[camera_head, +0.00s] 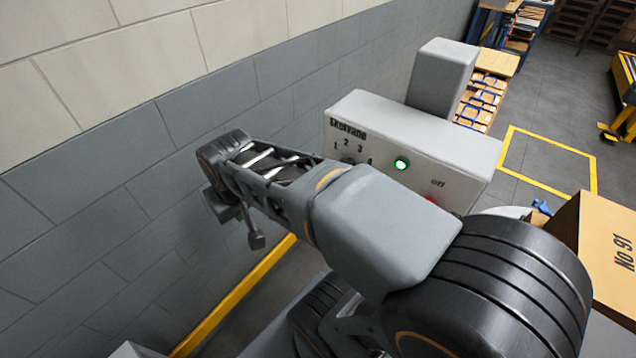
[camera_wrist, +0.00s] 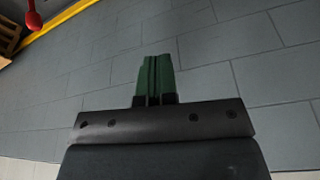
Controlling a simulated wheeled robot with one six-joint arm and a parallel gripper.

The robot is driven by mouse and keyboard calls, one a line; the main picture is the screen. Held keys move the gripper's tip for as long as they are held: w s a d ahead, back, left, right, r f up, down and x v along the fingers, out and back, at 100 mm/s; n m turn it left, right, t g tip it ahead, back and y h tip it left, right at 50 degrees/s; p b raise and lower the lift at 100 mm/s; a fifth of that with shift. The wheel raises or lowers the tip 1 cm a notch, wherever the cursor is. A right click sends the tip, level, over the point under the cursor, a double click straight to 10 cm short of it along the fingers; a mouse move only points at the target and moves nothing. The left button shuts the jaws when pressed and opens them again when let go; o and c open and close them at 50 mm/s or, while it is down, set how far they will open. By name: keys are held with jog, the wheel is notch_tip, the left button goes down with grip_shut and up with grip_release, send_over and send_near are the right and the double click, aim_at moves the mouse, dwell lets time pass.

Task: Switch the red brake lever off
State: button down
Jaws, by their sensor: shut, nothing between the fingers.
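A red ball on a short red stem (camera_wrist: 33,20) shows at the top left edge of the wrist view; it looks like the end of the red brake lever, and its base is cut off. In the head view a small red part (camera_head: 430,199) shows on the grey panel's front beside a label, mostly hidden by my arm; I cannot tell if it is the same thing. My gripper (camera_wrist: 155,62) has green fingers that are together and empty. It is apart from the red ball, facing the grey block wall. In the head view I cannot make out its fingertips.
A grey machine panel (camera_head: 400,112) with a lit green button (camera_head: 402,163) and numbered marks stands beyond my arm. The block wall (camera_head: 110,190) runs along the left. A cardboard box (camera_head: 605,250) is at the right. A yellow line (camera_head: 235,295) runs along the wall's foot.

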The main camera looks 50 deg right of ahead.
jog(key=w+d+f+m+g+h+p, duration=0.1)
jog(key=w+d+f+m+g+p, duration=0.15)
jog(key=w+d+m, duration=0.5)
jog(key=w+d+f+m+g+p, duration=0.1)
jog(key=w+d+m+g, duration=0.25)
jog(key=d, duration=0.75)
jog(key=d+f+m+g, duration=0.1)
jog(key=d+f+m, duration=0.2)
jog(key=d+f, duration=0.2)
jog(key=d+p, duration=0.1)
jog(key=d, duration=0.2)
jog(key=shift+w+d+f, duration=0.3)
jog(key=shift+w, duration=0.1)
jog(key=s+d+f+p, duration=0.1)
jog(key=s+f+p, duration=0.3)
jog(key=s+f, duration=0.3)
jog(key=shift+d+x, duration=0.2)
jog(key=shift+x, duration=0.95)
jog(key=shift+w, duration=0.1)
